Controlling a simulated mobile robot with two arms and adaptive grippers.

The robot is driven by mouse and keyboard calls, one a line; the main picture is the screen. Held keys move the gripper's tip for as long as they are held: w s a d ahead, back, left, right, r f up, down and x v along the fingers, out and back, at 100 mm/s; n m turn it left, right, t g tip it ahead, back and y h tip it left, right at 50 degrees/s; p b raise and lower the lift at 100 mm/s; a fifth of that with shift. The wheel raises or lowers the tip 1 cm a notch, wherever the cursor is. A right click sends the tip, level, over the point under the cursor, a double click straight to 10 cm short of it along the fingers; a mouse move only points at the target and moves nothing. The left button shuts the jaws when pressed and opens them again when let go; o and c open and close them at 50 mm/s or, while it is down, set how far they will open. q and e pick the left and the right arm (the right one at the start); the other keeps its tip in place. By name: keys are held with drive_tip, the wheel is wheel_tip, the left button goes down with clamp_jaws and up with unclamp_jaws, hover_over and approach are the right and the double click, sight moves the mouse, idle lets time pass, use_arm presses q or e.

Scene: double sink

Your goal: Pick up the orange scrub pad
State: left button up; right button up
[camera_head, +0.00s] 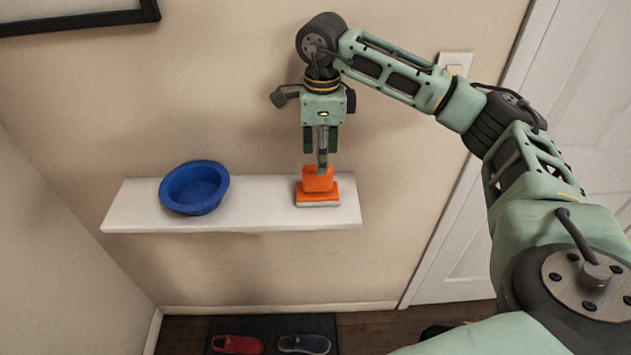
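The orange scrub pad (317,194) rests on the right half of a white wall shelf (250,217). It has a flat orange base with a pale underside and an upright orange block on top. My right gripper (322,166) points straight down over it, its tip at the top of the upright block. The fingers overlap one another from this angle, so I cannot tell whether they are open or shut on the pad. My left gripper is not in view.
A blue bowl (194,188) stands on the left part of the shelf, with bare shelf between it and the pad. The wall is close behind. Below, a red shoe (237,344) and a dark shoe (304,344) lie on a dark mat. A white door (590,70) is at right.

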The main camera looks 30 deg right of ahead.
sight(317, 183)
wheel_tip(317, 183, down, 2)
drive_tip(key=shift+w+a+f+p, duration=0.15)
drive_tip(key=shift+p, duration=0.7)
drive_tip(key=shift+w+f, duration=0.15)
drive_tip(key=shift+f, duration=1.3)
drive_tip(key=shift+w, duration=0.1)
drive_tip(key=c, duration=0.9)
clamp_jaws()
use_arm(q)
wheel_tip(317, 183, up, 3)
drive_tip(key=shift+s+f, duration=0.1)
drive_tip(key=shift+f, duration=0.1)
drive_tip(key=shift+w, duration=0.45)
use_arm(e)
drive_tip(key=shift+r, duration=0.15)
